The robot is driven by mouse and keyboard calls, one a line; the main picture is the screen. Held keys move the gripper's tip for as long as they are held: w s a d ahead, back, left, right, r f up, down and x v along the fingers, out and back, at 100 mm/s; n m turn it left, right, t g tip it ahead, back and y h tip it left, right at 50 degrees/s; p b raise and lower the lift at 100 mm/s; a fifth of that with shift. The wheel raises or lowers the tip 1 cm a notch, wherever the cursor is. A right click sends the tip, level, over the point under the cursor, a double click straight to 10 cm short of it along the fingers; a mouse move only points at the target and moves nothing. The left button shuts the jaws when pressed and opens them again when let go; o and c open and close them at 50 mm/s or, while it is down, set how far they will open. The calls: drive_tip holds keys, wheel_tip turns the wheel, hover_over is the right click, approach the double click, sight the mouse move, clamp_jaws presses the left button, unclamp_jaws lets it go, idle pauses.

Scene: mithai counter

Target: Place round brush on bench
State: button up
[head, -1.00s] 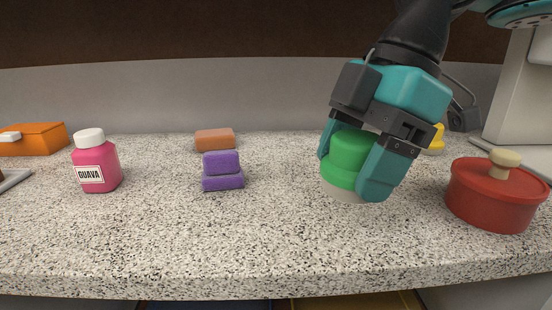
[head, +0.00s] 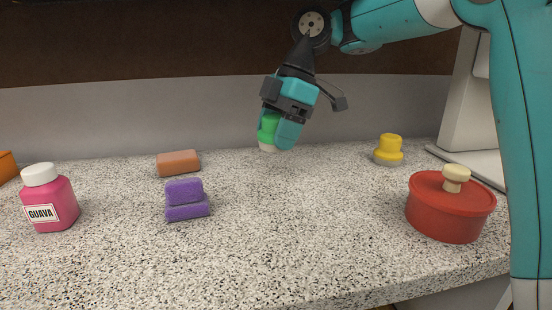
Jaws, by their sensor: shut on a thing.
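A green round brush (head: 268,129) with a pale underside is held in my gripper (head: 279,137). The gripper is shut on it, with teal fingers on either side, and the nearer finger hides part of the brush. The brush looks upright with a slight tilt and appears to be above the far part of the speckled bench (head: 290,225). I cannot tell its exact height. A yellow round brush (head: 389,148) stands on the bench at the back right, apart from my gripper.
A red lidded pot (head: 450,210) stands at the right. Purple sponges (head: 186,199), an orange-brown sponge (head: 178,163) and a pink guava bottle (head: 53,206) stand at the left. An orange object (head: 7,167) shows at the left edge. The bench middle is clear.

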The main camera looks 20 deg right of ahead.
sight(270, 182)
drive_tip(key=f+b, duration=0.3)
drive_tip(key=f, duration=0.3)
drive_tip(key=shift+s+f+b, duration=0.15)
drive_tip(key=shift+s+b, duration=0.05)
drive_tip(key=shift+b, duration=0.1)
drive_tip(key=shift+w+f, duration=0.2)
drive_tip(key=shift+f, duration=0.1)
drive_tip(key=shift+f, duration=0.2)
drive_tip(key=o, duration=0.9)
drive_tip(key=shift+o, duration=0.2)
drive_tip(key=shift+r, duration=0.1)
drive_tip(key=shift+r, duration=0.3)
drive_tip(key=p+v, duration=0.4)
drive_tip(key=v, duration=0.3)
drive_tip(key=shift+d+p, duration=0.1)
drive_tip(key=shift+p, duration=0.2)
